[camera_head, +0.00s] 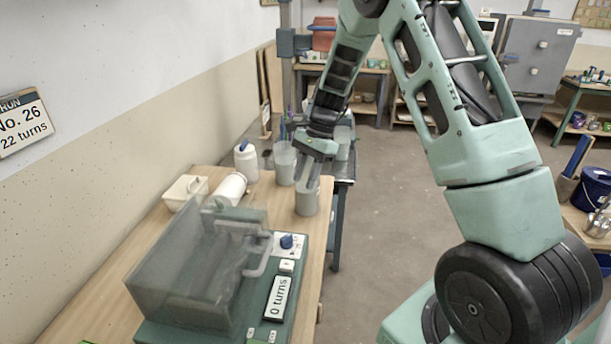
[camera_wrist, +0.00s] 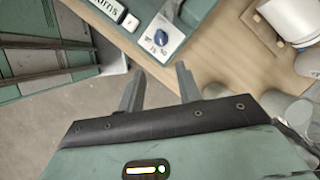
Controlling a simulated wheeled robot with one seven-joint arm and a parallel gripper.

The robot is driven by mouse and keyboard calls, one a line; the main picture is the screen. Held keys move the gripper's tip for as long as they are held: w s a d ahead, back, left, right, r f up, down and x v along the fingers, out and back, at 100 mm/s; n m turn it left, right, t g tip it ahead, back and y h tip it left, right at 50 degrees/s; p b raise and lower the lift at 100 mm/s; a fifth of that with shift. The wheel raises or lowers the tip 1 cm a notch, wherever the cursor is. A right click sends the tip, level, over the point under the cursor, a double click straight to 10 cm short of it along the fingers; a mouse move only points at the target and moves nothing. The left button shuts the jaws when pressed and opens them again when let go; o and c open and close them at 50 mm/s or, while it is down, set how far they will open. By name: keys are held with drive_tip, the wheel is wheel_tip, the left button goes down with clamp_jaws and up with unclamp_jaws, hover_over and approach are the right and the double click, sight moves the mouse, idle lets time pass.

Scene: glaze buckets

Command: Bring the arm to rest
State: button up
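My green arm reaches over the wooden bench (camera_head: 105,315) from the right. My gripper (camera_head: 309,172) is low, at a grey cup (camera_head: 307,203) near the bench's right edge in the head view. In the wrist view my gripper (camera_wrist: 159,84) has its two fingers apart with nothing between them. Bench edge and floor show beyond the fingers. Whether a finger touches the cup cannot be told.
A clear-lidded machine (camera_head: 195,265) with a blue knob (camera_head: 286,241) and a "0 turns" display (camera_head: 277,298) fills the near bench. Floor (camera_head: 385,215) on the right is clear.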

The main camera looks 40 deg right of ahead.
idle(0.3)
drive_tip(key=s+a+r+n+h, duration=0.1)
drive_tip(key=s+a+r+n, duration=0.1)
drive_tip(key=s+a+n, duration=0.35)
drive_tip(key=s+a+r+n+g, duration=0.1)
drive_tip(key=s+a+r+n, duration=0.1)
drive_tip(key=a, duration=0.6)
drive_tip(key=s+a+r+n+h, duration=0.1)
drive_tip(key=s+a+r+n, duration=0.25)
drive_tip(key=a, duration=0.25)
drive_tip(key=s+a+n+h, duration=0.1)
drive_tip(key=s+a+n, duration=0.2)
drive_tip(key=s+n, duration=0.3)
drive_tip(key=s+a+n+t+h, duration=0.1)
drive_tip(key=s+a+n, duration=0.3)
drive_tip(key=s, duration=1)
drive_tip(key=n, duration=0.3)
drive_tip(key=shift+r+n, duration=0.3)
drive_tip(key=shift+r, duration=0.1)
drive_tip(key=shift+a, duration=0.1)
